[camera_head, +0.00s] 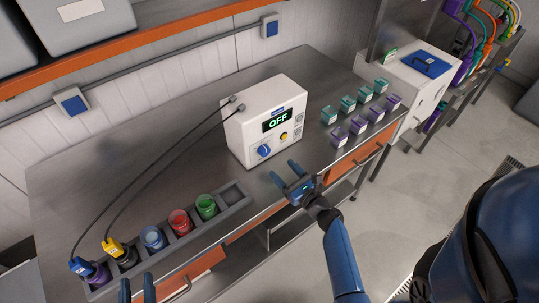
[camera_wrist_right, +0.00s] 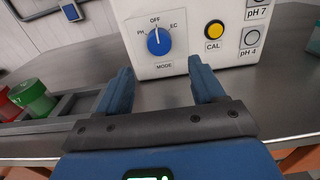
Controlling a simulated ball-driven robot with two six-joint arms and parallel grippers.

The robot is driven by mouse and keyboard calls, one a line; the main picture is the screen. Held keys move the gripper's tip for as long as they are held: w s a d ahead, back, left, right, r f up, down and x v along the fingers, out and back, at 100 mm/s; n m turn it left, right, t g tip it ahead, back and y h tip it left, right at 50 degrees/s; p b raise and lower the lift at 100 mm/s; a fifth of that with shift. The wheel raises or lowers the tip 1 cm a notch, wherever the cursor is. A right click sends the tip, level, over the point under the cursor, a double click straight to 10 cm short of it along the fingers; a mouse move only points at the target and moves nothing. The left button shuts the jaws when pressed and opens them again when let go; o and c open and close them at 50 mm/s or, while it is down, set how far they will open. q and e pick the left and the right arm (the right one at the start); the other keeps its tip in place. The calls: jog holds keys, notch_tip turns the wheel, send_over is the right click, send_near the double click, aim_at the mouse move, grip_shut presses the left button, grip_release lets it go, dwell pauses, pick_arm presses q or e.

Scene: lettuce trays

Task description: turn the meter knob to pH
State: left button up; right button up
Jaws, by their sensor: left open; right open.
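The white meter (camera_head: 266,122) stands on the steel bench, its display reading OFF. Its blue mode knob (camera_head: 264,150) is at the lower left of the front face. In the right wrist view the knob (camera_wrist_right: 159,42) has its white pointer up at OFF, with PH marked to the left and EC to the right. My right gripper (camera_head: 283,170) is open and empty, in front of the meter and apart from it. In the wrist view the knob appears beyond and between its fingers. My left gripper (camera_head: 137,287) shows only its open fingertips at the bottom edge.
A yellow CAL button (camera_wrist_right: 214,30) sits right of the knob. A grey rack (camera_head: 235,196) with colored cups and two cabled probes stands left of the meter. Several small teal and purple boxes (camera_head: 348,103) stand to the right. The bench (camera_head: 200,125) has bare room around the meter.

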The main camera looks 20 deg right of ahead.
aim_at(266, 154)
jog(key=x, duration=0.8)
jog(key=shift+w+a+f, duration=0.1)
jog(key=shift+w+a, duration=0.1)
jog(key=shift+w, duration=0.1)
jog(key=shift+c, duration=0.5)
jog(key=shift+s, duration=0.1)
jog(key=c, duration=1)
